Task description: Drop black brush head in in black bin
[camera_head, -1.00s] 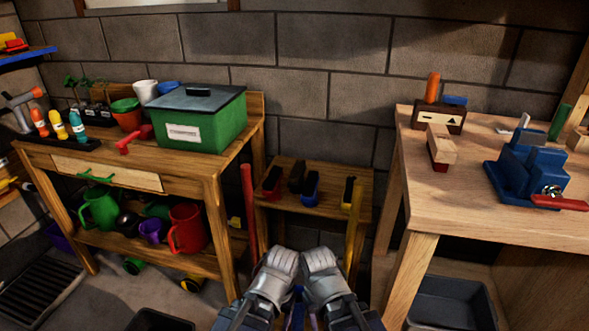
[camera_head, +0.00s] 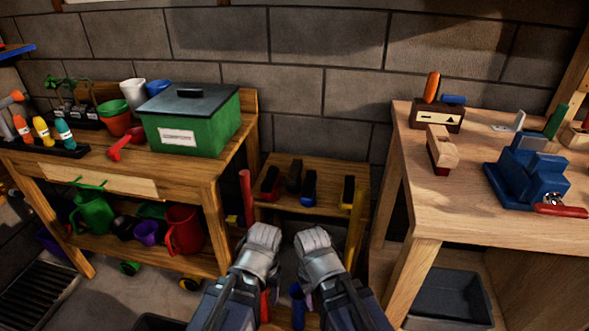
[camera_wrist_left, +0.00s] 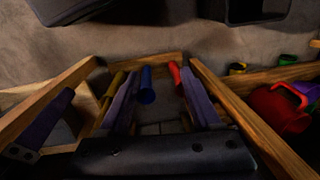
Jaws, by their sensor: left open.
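The black brush head (camera_head: 294,176) is in the row of brush heads on the low wooden rack (camera_head: 277,214), between a red one and a blue one. My left gripper (camera_head: 263,246) is in front of the rack, below and apart from the black brush head. In the left wrist view my left gripper (camera_wrist_left: 160,88) is open, with a blue handle showing between its fingers. My right gripper (camera_head: 318,246) is beside it; its fingers are hidden. A black bin (camera_head: 450,294) stands under the right workbench; the wrist view shows two dark bins at its top edge.
A wooden cart (camera_head: 205,170) with a green box (camera_head: 195,125) and watering cans stands left. A workbench (camera_head: 470,205) with a blue vise (camera_head: 528,170) stands right. A red handle (camera_head: 247,198) and a yellow handle (camera_head: 355,215) flank the rack. The block wall is behind.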

